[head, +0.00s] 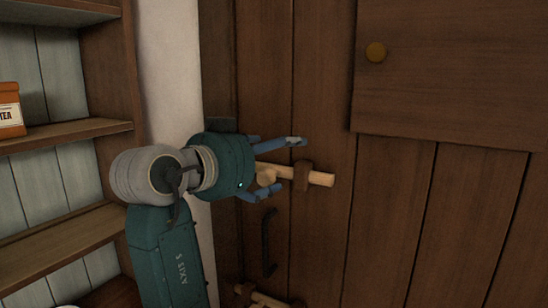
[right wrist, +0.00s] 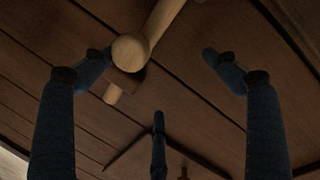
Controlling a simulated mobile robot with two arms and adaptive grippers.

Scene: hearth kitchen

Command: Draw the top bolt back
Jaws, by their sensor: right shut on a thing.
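The top bolt (head: 321,179) is a pale wooden bar lying across the dark plank door, held by a brown wooden keeper (head: 301,175). Its round knob (head: 267,177) sticks out toward my right gripper (head: 275,170). In the right wrist view the knob (right wrist: 130,52) is beside the left finger, with a gap to the right finger. The teal palm hides the bolt's left end in the head view. My left gripper is not in view.
A dark door handle (head: 268,242) is below the top bolt, with a second wooden bolt (head: 264,300) near the bottom edge. Shelves with an orange tea tin (head: 10,110) stand at left.

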